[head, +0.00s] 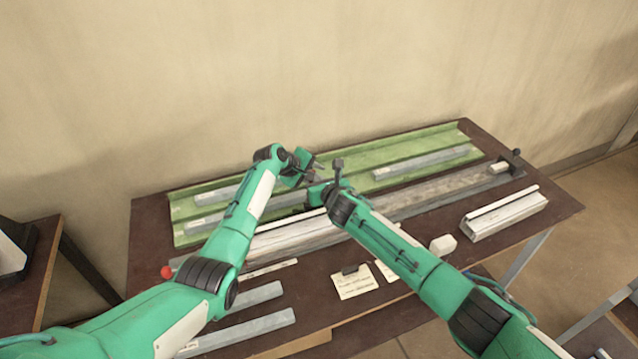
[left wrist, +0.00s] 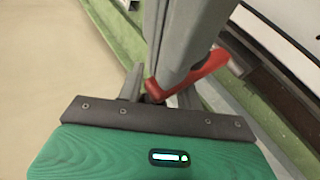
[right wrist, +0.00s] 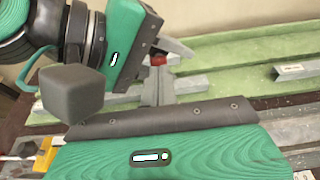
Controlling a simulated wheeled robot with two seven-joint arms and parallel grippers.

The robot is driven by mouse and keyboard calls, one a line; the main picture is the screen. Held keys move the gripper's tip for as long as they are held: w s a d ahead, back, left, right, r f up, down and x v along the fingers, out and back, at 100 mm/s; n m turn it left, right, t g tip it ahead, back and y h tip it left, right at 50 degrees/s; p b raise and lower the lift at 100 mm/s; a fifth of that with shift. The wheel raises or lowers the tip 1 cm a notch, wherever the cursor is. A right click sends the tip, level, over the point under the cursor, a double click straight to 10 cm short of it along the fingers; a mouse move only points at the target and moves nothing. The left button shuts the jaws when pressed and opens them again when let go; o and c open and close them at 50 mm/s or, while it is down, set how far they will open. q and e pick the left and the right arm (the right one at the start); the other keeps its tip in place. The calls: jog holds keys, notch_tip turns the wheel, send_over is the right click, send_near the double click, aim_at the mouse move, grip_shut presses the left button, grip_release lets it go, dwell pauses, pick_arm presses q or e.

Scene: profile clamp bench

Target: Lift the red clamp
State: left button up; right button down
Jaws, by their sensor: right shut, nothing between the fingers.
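The red clamp shows in the left wrist view as a red lever (left wrist: 205,68) against a large grey upright piece (left wrist: 185,35), right at the left fingers. My left gripper (left wrist: 155,92) has its grey fingers beside the red part; whether they close on it cannot be told. In the right wrist view a small bit of red (right wrist: 158,60) shows by the left gripper's fingers (right wrist: 172,48). In the head view the arms mostly hide the clamp. My right gripper (right wrist: 158,88) is shut and empty, close to the left gripper over the bench.
A green channel (head: 430,142) with grey bars runs along the back of the brown bench (head: 555,205). A pale profile (head: 505,212) and a white block (head: 443,245) stand at right. Grey bars (head: 245,332) and a paper note (head: 355,282) lie in front. A dark grey block (right wrist: 72,92) is near the right wrist.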

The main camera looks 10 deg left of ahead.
pick_arm(q)
jog(key=shift+w+a+r, duration=0.1)
jog(key=shift+a+r, duration=0.1)
